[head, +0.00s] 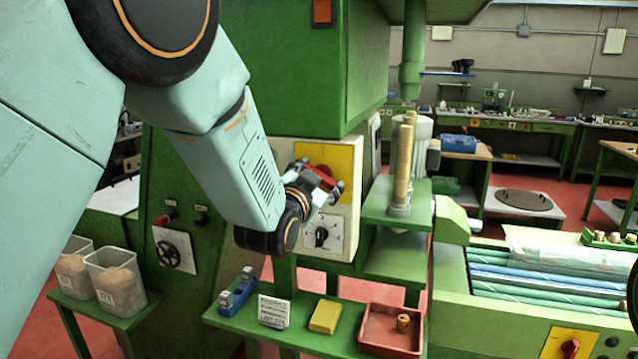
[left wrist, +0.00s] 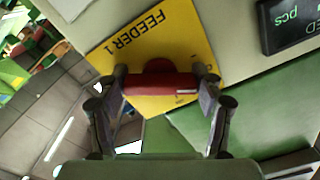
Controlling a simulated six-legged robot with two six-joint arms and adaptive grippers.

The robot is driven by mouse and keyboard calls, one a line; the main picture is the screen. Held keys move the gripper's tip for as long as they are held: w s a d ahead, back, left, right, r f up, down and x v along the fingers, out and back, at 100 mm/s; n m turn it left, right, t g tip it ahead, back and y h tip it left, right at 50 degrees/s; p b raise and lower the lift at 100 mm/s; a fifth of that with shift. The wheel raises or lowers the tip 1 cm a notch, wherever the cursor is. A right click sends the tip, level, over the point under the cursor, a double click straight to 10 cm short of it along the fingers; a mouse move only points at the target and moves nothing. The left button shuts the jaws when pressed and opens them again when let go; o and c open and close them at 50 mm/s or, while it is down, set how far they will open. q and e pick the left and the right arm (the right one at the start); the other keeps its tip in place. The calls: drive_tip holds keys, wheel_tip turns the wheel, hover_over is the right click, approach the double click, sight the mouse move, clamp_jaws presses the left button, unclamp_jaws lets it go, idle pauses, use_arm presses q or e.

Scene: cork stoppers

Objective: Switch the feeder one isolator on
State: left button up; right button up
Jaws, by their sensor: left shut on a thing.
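The feeder one isolator has a yellow plate (head: 341,155) on a pale box on the green machine. In the left wrist view its plate (left wrist: 193,40) reads "FEEDER 1". Its red handle (left wrist: 160,84) lies level across that picture, at a slant to the lettering. My left gripper (left wrist: 159,78) is shut on the red handle, one finger at each end. In the head view my left gripper (head: 320,174) partly covers the handle, which slants down to the right. My right gripper is not in view.
A black selector knob (head: 322,237) sits below the isolator. Another yellow plate with a red knob (head: 570,347) is at lower right. A green bench holds a blue holder (head: 237,293), a yellow block (head: 325,316) and a red tray (head: 365,342). A dark display (left wrist: 292,22) is near the plate.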

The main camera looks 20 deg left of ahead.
use_arm(q)
drive_tip(key=m+b, duration=0.2)
drive_tip(key=m, duration=0.4)
drive_tip(key=shift+m, duration=0.3)
drive_tip(key=m+b, duration=0.1)
drive_tip(key=m, duration=0.4)
drive_tip(key=shift+f, duration=0.1)
drive_tip(key=shift+s+f+m, duration=0.1)
drive_tip(key=shift+m, duration=0.2)
drive_tip(key=o, duration=1.2)
drive_tip(key=shift+s+d+r, duration=0.1)
drive_tip(key=shift+r, duration=0.1)
drive_tip(key=shift+c, duration=0.2)
